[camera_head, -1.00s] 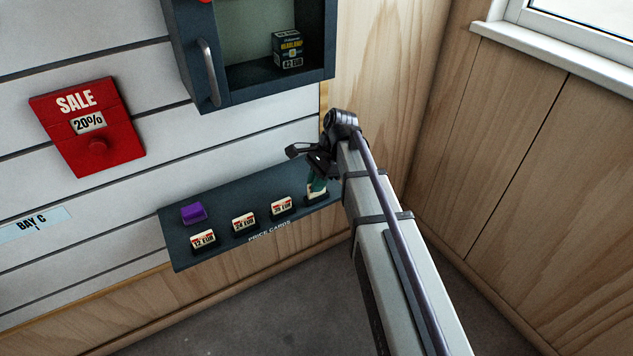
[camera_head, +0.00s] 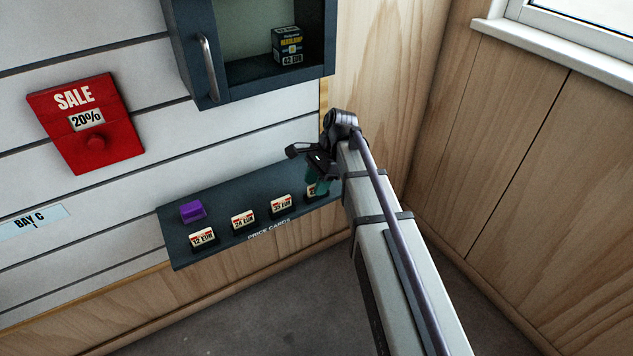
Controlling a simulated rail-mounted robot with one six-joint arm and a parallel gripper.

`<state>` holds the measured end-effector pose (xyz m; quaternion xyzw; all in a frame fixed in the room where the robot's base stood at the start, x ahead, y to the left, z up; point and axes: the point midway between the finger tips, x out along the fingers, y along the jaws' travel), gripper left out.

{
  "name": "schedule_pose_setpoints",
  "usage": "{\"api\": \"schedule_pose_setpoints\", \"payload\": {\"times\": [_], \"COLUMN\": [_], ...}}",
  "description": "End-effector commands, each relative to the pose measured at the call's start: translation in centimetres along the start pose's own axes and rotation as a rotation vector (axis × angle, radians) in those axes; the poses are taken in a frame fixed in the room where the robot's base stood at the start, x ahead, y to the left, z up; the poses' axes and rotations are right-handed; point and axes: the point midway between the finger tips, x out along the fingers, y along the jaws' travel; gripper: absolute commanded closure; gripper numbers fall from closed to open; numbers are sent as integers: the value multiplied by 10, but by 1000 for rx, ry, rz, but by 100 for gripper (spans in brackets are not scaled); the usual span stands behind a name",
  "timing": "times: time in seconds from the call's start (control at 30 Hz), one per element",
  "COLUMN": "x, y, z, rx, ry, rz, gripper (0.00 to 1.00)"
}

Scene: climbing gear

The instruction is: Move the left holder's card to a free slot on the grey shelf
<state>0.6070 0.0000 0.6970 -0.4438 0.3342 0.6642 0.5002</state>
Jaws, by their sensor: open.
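A dark grey shelf (camera_head: 185,257) marked "PRICE CARDS" runs along the lower wall. Cards stand on it in small black holders: a 12 EUR card (camera_head: 203,237) leftmost, a 24 EUR card (camera_head: 243,222), a third card (camera_head: 281,204) whose price is hard to read, and a fourth card (camera_head: 312,191) at the right, partly hidden. No separate left holder can be made out.
A purple block (camera_head: 193,211) sits on the shelf behind the 12 EUR card. A dark cabinet (camera_head: 219,88) with a headlamp box (camera_head: 288,45) hangs above. A red SALE sign (camera_head: 86,120) is on the slatted wall. A wooden side wall (camera_head: 510,150) stands at the right.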

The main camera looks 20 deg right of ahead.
Motion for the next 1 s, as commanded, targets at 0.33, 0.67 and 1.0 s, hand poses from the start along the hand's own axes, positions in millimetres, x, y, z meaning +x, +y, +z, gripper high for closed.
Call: {"api": "schedule_pose_setpoints", "payload": {"times": [0.33,0.67,1.0], "x": [-15,-95,-108], "y": [0,0,0], "z": [2,4,0], "rx": [1,2,0], "ry": [0,0,0], "rz": [0,0,0], "gripper": [59,59,59]}}
